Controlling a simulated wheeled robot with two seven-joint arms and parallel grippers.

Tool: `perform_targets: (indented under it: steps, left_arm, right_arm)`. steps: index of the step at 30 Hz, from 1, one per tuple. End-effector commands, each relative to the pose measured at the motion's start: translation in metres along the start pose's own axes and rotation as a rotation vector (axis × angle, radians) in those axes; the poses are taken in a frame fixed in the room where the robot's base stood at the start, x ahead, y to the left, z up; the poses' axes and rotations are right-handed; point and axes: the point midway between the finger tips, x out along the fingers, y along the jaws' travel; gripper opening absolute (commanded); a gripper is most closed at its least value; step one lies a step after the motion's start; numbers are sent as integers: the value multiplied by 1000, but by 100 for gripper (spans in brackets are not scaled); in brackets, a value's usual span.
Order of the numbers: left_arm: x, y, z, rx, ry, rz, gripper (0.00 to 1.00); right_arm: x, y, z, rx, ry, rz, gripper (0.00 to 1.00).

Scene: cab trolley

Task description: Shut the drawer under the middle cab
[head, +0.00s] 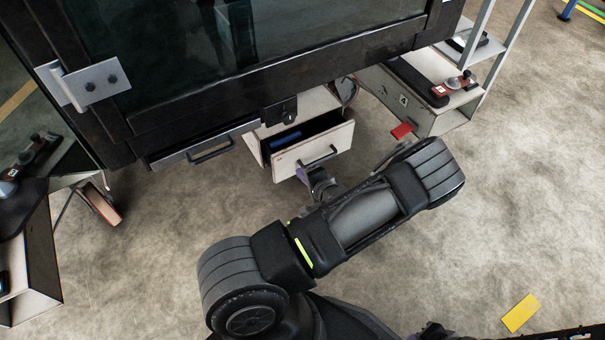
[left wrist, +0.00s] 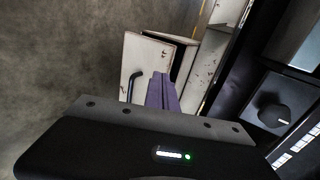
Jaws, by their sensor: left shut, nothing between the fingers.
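The drawer (head: 287,163) under the middle cab (head: 250,80) is pulled out, with its open top showing a dark inside and something blue in it. Its pale front has a dark bar handle (head: 320,157), and the front also shows in the left wrist view (left wrist: 136,60). My left gripper (head: 301,174) is shut and empty, close in front of the drawer front at its lower left. In the left wrist view its purple fingers (left wrist: 161,78) overlap the edge of the front; I cannot tell whether they touch. My right gripper is not clearly seen.
Left of the drawer is another dark handle (head: 209,152) under the cab's edge. A yellow piece (head: 520,313) lies on otherwise clear floor.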

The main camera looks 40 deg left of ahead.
Motion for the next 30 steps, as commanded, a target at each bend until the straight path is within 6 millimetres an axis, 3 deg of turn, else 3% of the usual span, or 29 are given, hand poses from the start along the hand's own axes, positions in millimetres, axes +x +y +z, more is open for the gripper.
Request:
perform_targets:
  steps: [11,15,21,30]
  left_arm:
    - [77,3,1,1,-2,0,0]
    - [96,-10,0,-1,-1,-1,0]
    - [109,-19,0,0,0,0,0]
    - [110,-20,0,2,1,0,0]
  right_arm:
    - [21,13,-6,9,15,7,0]
    - [24,16,-8,11,19,9,0]
    - [27,17,-9,13,21,10,0]
    - [27,17,-9,13,21,10,0]
